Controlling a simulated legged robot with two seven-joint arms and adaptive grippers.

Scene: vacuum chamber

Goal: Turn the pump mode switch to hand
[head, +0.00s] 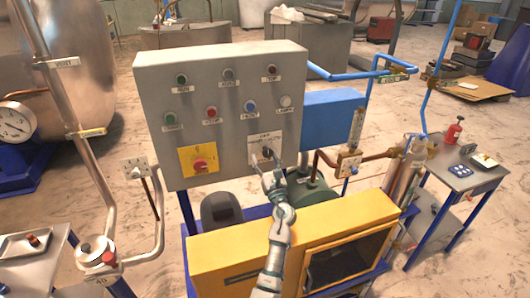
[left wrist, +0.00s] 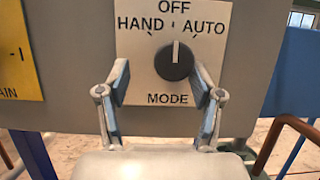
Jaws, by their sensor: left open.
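The pump mode switch is a round black knob (left wrist: 174,61) on a pale plate (left wrist: 140,62) marked HAND at left, OFF at top and AUTO at right. Its white pointer line stands nearly upright, toward OFF. In the head view the mode plate (head: 278,140) sits low on the right of the grey panel, the knob partly covered by my gripper. My left gripper (left wrist: 162,88) is open in front of the plate, with one finger on each side of the knob and slightly below it. The right finger is close to the knob; contact cannot be told. My right gripper is out of view.
The grey control panel (head: 225,88) carries several buttons and lamps. A red switch on a yellow plate (head: 186,155) lies left of the mode plate. A yellow cabinet (head: 215,262) stands below, with brass valve piping (head: 348,163) to the right.

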